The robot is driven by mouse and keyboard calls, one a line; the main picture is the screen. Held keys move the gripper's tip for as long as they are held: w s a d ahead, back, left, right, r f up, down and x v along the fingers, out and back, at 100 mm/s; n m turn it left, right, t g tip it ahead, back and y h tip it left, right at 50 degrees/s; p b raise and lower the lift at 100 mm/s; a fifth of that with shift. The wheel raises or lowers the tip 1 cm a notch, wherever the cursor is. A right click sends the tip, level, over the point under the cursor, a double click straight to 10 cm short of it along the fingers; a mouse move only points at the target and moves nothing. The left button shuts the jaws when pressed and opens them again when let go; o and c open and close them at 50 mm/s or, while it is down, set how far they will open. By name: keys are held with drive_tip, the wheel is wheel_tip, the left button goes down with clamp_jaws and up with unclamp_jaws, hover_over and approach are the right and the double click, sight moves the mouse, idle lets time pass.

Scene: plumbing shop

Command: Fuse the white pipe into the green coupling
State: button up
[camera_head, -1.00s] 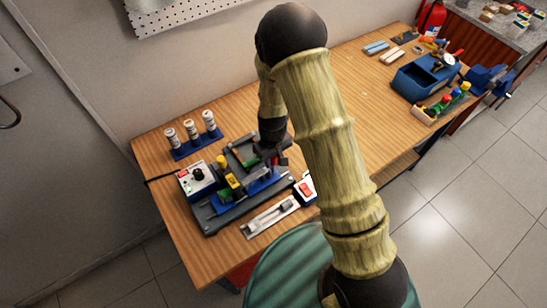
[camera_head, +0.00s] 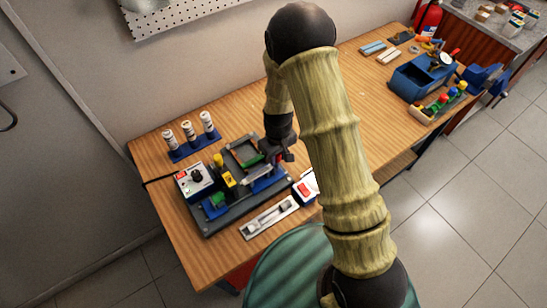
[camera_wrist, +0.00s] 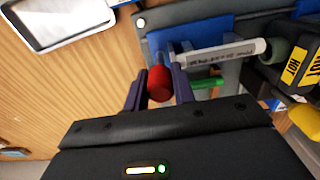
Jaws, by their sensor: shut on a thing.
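My gripper (camera_wrist: 158,88) is shut on a red knob (camera_wrist: 159,82) in the wrist view; in the head view my gripper (camera_head: 277,156) is over the right part of the dark fixture. The white pipe (camera_wrist: 218,53), with print on it, lies along a blue part beyond the knob. Its right end is close to a grey-green cylinder (camera_wrist: 274,50) beside the HOT label; I cannot tell whether they touch. In the head view a green piece (camera_head: 217,200), probably the coupling, sits in the blue holder left of the yellow-marked heater (camera_head: 229,179).
A control box (camera_head: 195,182) with a dial stands left of the fixture. Several white cylinders in a blue rack (camera_head: 193,148) stand behind. A grey tray (camera_head: 268,217) and a red-switch box (camera_head: 305,189) are in front.

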sight(266, 167)
drive_tip(key=shift+s, duration=0.15)
drive_tip(key=shift+d, duration=0.15)
drive_tip(key=shift+s+a, duration=0.55)
drive_tip(key=shift+a, duration=0.4)
drive_tip(key=shift+s+a, duration=0.55)
drive_tip(key=shift+a, duration=0.35)
drive_tip(key=shift+w+r, duration=0.1)
drive_tip(key=shift+w, duration=0.05)
idle(5.3)
